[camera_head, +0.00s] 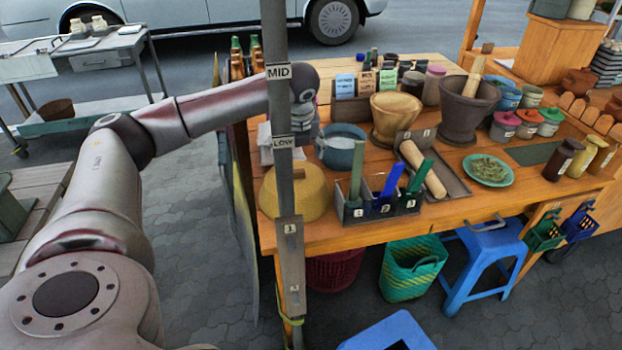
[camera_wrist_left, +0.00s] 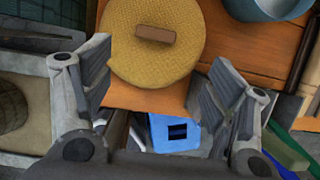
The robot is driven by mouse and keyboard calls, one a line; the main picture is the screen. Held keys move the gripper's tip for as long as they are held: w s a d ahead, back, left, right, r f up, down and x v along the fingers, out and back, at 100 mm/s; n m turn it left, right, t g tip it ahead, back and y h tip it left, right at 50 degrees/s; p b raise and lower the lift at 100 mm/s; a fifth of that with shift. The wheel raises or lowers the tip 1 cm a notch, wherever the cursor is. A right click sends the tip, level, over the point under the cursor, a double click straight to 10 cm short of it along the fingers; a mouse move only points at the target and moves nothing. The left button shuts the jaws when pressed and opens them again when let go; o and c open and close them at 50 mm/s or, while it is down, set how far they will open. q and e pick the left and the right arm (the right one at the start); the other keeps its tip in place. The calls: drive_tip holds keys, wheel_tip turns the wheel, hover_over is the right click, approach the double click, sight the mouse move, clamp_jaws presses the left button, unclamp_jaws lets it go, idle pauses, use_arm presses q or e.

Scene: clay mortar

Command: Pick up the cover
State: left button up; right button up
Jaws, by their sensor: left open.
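The cover (camera_head: 310,193) is a yellow woven dome on the left front part of the wooden table; a grey post hides part of it in the head view. In the left wrist view the cover (camera_wrist_left: 130,60) lies at the top, with a brown bar handle across it. My left gripper (camera_wrist_left: 153,92) is open and empty, its fingers spread on either side of the cover's near edge in that view. In the head view my left wrist (camera_head: 308,108) is partly behind the post, above the table, and the fingertips are hard to make out. My right gripper is not in view.
The grey post (camera_head: 278,90) stands before the table. A blue-grey pot (camera_head: 340,155) is just behind the cover, and a holder with green and blue handles (camera_head: 382,205) is to its right. Mortars (camera_head: 468,110) and jars crowd the table. A blue stool (camera_head: 488,255) stands below.

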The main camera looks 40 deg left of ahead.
use_arm(q)
drive_tip(key=b, duration=0.3)
hover_over(296, 183)
drive_tip(key=shift+y, duration=0.3)
drive_tip(key=f, duration=0.4)
drive_tip(key=shift+s+d+f, duration=0.15)
drive_tip(key=shift+s+d, duration=0.05)
drive_tip(key=shift+w+a+f, duration=0.2)
drive_tip(key=shift+f, duration=0.25)
drive_tip(key=b+x, duration=0.3)
drive_tip(key=x, duration=0.1)
drive_tip(key=shift+f, duration=0.2)
drive_tip(key=shift+w+a+f, duration=0.1)
drive_tip(key=shift+a+f, duration=0.05)
drive_tip(key=shift+f, duration=0.1)
drive_tip(key=shift+r, duration=0.1)
drive_tip(key=shift+c, duration=0.6)
drive_tip(key=c, duration=1.4)
